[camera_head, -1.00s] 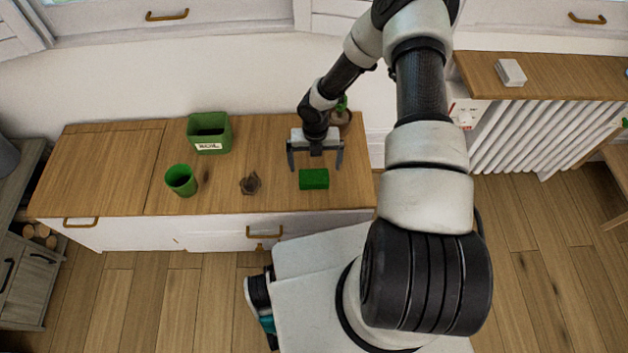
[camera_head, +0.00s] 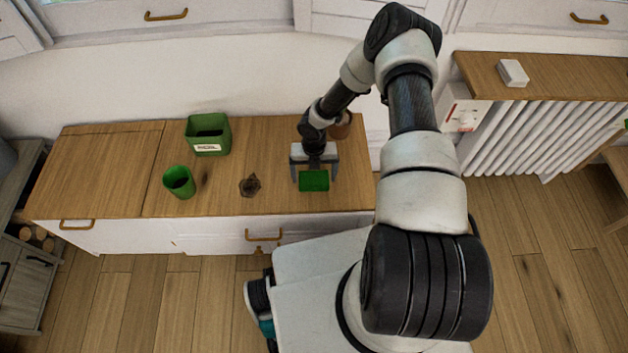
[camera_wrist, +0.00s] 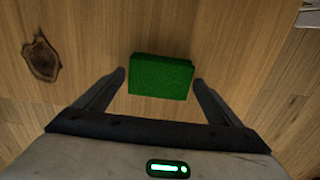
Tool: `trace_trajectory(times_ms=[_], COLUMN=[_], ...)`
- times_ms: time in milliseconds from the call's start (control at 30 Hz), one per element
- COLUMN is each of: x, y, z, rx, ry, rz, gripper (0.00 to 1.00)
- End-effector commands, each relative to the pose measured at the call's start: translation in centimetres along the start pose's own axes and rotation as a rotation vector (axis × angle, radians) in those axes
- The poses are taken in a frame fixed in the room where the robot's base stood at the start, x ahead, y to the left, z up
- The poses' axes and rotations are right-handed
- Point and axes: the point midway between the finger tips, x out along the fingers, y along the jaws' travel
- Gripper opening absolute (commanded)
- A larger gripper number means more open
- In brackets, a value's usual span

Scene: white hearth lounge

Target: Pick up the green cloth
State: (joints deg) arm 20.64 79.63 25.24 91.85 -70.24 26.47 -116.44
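The green cloth (camera_head: 314,181) is a small, block-like folded piece lying on the wooden cabinet top near its front right. It also shows in the wrist view (camera_wrist: 160,78), lying between and slightly beyond the fingertips. My gripper (camera_head: 315,182) is open and empty, lowered close to the cloth, with one finger on each side of it. In the wrist view my gripper (camera_wrist: 160,78) shows a gap between each finger and the cloth. Whether the fingertips touch the tabletop I cannot tell.
A brown pot (camera_head: 341,127) stands behind my gripper. The wooden top (camera_head: 100,170) is clear at the far left.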

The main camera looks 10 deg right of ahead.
Motion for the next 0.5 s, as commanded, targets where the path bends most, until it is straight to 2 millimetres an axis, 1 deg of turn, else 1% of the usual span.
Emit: trace_trajectory(times_ms=[33, 167, 200, 400, 500], x=[-0.01, -0.02, -0.02, -0.12, -0.88], y=[0.0, -0.01, 0.0, 0.0, 0.0], z=[0.0, -0.01, 0.0, 0.01, 0.05], rx=[0.0, 0.0, 0.0, 0.0, 0.0], ry=[0.0, 0.0, 0.0, 0.0, -0.001], rz=[0.0, 0.0, 0.0, 0.0, 0.0], gripper=[0.8, 0.58, 0.55, 0.55, 0.55])
